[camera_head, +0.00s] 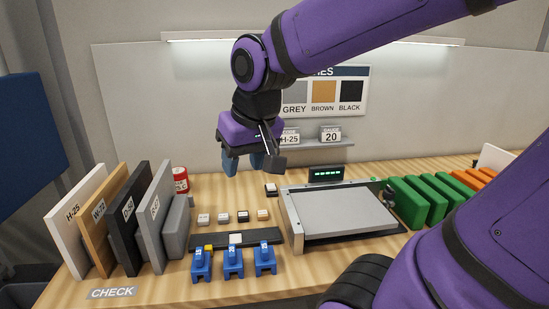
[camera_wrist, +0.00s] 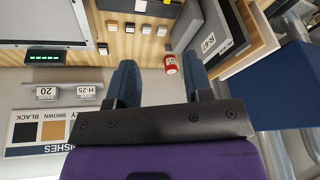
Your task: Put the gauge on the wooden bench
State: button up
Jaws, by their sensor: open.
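Several blue labelled blocks, which look like the gauges, stand at the bench's front beside a dark strip (camera_head: 262,235): a left one (camera_head: 201,266), a middle one (camera_head: 233,264) and a right one (camera_head: 265,259). Their small numbers are hard to read. A shelf sign (camera_head: 331,134) reads 20, apparently under the word gauge. The wooden bench (camera_head: 160,283) spans the scene. My gripper (camera_head: 243,164) is open and empty, high above the back of the bench. Its blue fingers also show in the wrist view (camera_wrist: 160,82), with nothing between them. The blue blocks are not visible there.
Upright panels (camera_head: 122,222) stand at left, with a red can (camera_head: 181,180) behind. Small sample blocks (camera_head: 223,217) line the middle. A grey-topped machine (camera_head: 343,210) and green blocks (camera_head: 430,200) stand right. A CHECK label (camera_head: 111,293) marks clear bench at front left.

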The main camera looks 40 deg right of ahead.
jog(key=s+d+r+n+t, duration=0.1)
jog(key=s+r, duration=0.1)
jog(key=s, duration=0.5)
jog(key=shift+r+n, duration=0.2)
jog(key=shift+n, duration=0.2)
dwell(0.7)
